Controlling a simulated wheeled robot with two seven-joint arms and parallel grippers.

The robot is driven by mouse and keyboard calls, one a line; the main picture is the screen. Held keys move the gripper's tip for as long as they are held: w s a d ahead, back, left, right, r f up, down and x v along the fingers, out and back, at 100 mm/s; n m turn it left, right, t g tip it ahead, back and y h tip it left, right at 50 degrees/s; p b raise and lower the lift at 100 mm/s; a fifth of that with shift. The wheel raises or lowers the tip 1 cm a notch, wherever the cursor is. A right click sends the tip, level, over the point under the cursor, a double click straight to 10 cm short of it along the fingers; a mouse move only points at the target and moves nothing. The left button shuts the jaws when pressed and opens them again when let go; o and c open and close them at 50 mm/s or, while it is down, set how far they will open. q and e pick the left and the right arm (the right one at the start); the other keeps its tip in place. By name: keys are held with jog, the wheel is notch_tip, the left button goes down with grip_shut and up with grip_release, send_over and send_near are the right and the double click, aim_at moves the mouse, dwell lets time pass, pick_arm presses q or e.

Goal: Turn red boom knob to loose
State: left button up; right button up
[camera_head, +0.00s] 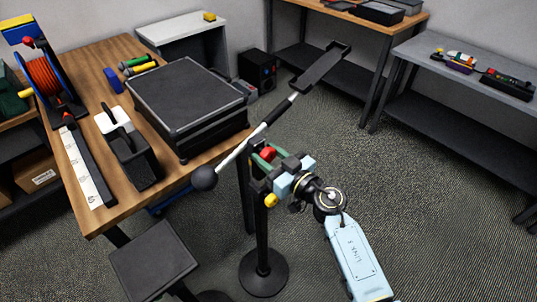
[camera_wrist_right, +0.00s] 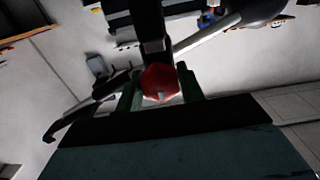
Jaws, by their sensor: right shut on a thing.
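The red boom knob (camera_head: 268,154) is on the clamp at the top of a black stand (camera_head: 262,225). A slanted boom arm (camera_head: 240,152) passes through there, with a dark ball (camera_head: 204,178) at its lower left end. My right gripper (camera_head: 268,160) is at the knob, its green fingers on either side. In the right wrist view the red knob (camera_wrist_right: 159,82) sits between the green fingers of the right gripper (camera_wrist_right: 160,92), shut on it. The knob's loose or tight setting cannot be read. My left gripper is not in view.
A wooden table (camera_head: 105,65) on the left holds a black case (camera_head: 188,90), a cable reel (camera_head: 42,75) and a label strip (camera_head: 82,165). A dark stool (camera_head: 155,255) stands in front. A grey bench (camera_head: 460,90) is at right.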

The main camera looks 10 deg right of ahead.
jog(key=n+p, duration=0.2)
jog(key=n, duration=0.4)
jog(key=shift+n+p, duration=0.4)
jog(key=n, duration=0.5)
jog(key=shift+f, duration=0.1)
jog(key=n+b, duration=0.1)
jog(key=n, duration=0.4)
jog(key=shift+n, duration=0.3)
jog(key=o, duration=1)
jog(key=shift+s, duration=0.1)
